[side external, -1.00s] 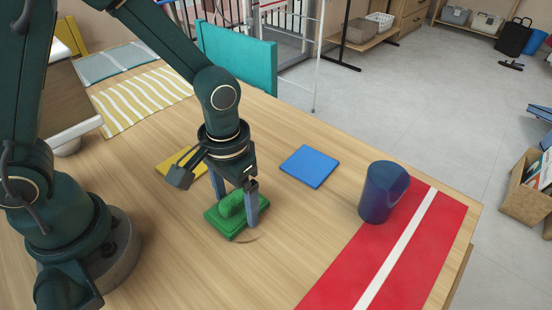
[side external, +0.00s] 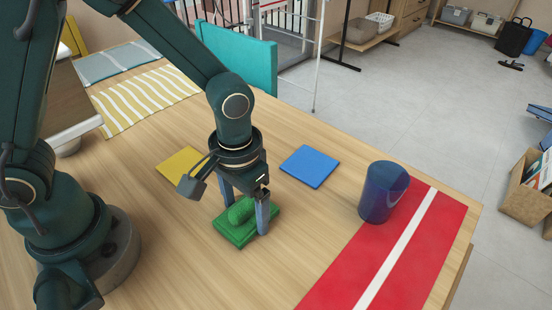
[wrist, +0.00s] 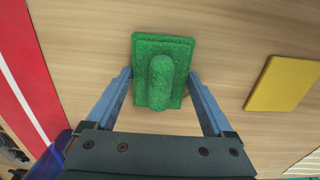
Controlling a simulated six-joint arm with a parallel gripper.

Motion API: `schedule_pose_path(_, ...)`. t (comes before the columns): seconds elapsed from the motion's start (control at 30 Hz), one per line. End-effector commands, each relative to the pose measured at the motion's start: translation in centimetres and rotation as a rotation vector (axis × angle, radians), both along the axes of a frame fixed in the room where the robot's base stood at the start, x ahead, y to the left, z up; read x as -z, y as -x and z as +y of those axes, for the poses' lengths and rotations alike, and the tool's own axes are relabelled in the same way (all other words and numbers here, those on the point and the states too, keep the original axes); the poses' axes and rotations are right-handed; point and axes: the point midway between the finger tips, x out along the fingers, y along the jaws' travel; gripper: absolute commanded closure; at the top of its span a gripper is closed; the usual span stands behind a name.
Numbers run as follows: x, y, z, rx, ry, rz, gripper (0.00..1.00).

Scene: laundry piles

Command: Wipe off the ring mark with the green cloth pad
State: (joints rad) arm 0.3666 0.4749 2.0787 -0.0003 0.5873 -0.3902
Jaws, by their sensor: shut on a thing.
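The green cloth pad (side external: 238,236) lies flat on the wooden table, a square base with a raised rounded grip on top. My gripper (side external: 244,216) points down over it, its two blue fingers on either side of the raised grip, shut on it. The wrist view shows the pad (wrist: 146,52) between the fingers (wrist: 160,78). The ring mark is not visible now; the pad sits about where a faint arc showed before.
A blue square (side external: 309,166) lies right of the gripper and a yellow one (side external: 176,163) behind it to the left. A dark blue cup (side external: 382,194) stands on a red runner with a white stripe (side external: 420,245). The table front is clear.

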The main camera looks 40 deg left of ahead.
Motion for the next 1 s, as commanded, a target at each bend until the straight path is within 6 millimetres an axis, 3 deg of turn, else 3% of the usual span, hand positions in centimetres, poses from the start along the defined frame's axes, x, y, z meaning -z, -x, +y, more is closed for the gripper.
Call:
schedule_pose_path(0.53, 0.0, 0.1, 5.1, -0.005, -0.001, 0.001, 0.66)
schedule_pose_path(1.0, 0.0, 0.0, 0.6, 0.004, -0.001, 0.002, 0.66)
